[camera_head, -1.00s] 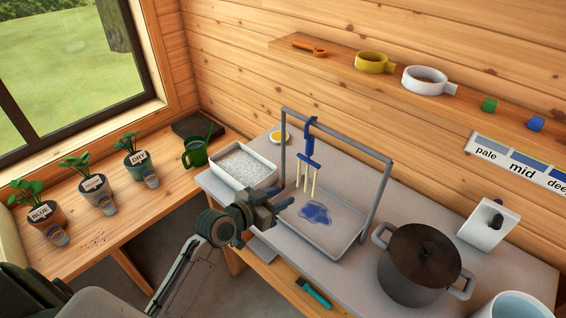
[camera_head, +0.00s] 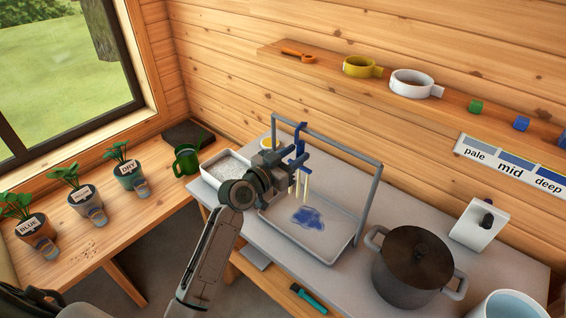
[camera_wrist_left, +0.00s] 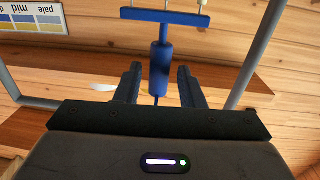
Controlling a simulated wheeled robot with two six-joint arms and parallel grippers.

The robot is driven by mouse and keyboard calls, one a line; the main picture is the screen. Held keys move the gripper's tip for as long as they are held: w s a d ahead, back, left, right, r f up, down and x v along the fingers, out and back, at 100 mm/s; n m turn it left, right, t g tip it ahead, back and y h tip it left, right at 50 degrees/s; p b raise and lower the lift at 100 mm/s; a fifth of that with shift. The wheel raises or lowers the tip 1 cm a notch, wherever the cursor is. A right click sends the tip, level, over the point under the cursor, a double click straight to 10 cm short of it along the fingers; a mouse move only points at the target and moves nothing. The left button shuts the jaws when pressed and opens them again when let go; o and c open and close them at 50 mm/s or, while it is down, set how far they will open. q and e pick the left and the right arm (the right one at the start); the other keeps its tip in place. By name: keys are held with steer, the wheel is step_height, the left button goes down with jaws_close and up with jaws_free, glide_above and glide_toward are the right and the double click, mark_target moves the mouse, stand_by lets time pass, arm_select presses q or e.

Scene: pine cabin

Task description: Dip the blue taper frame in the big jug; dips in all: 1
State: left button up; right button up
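The blue taper frame (camera_head: 299,150) hangs upright from the top bar of a grey metal rack (camera_head: 330,147), with pale tapers pointing down over a tray (camera_head: 318,248). My left gripper (camera_head: 292,160) is at the frame's handle. In the left wrist view the two fingers (camera_wrist_left: 160,88) stand apart on either side of the blue handle (camera_wrist_left: 160,68), with gaps showing on both sides. A pale vessel (camera_head: 512,306) with a bluish inside is cut off at the bottom right; I cannot tell whether it is the big jug. My right gripper is not in view.
A white tub of granules (camera_head: 225,170) is left of the rack. A shelf (camera_head: 440,105) with cups runs along the wall. Potted plants (camera_head: 85,203) line the left bench.

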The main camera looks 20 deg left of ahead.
arm_select(q)
steer(key=shift+w+d, duration=0.15)
steer(key=shift+w, duration=0.2)
steer(key=shift+c, duration=0.7)
jaws_close()
steer(key=shift+s+r, duration=0.1)
steer(key=shift+r, duration=0.05)
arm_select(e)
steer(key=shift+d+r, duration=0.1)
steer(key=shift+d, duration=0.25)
arm_select(q)
steer(key=shift+r+p, duration=0.85)
steer(key=shift+r, duration=0.25)
steer(key=shift+v, duration=1.35)
steer(key=shift+d+v, duration=0.1)
steer(key=shift+v, duration=1)
steer(key=shift+d+v, duration=0.15)
steer(key=shift+v, duration=0.9)
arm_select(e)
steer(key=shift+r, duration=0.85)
arm_select(q)
steer(key=shift+s, duration=0.1)
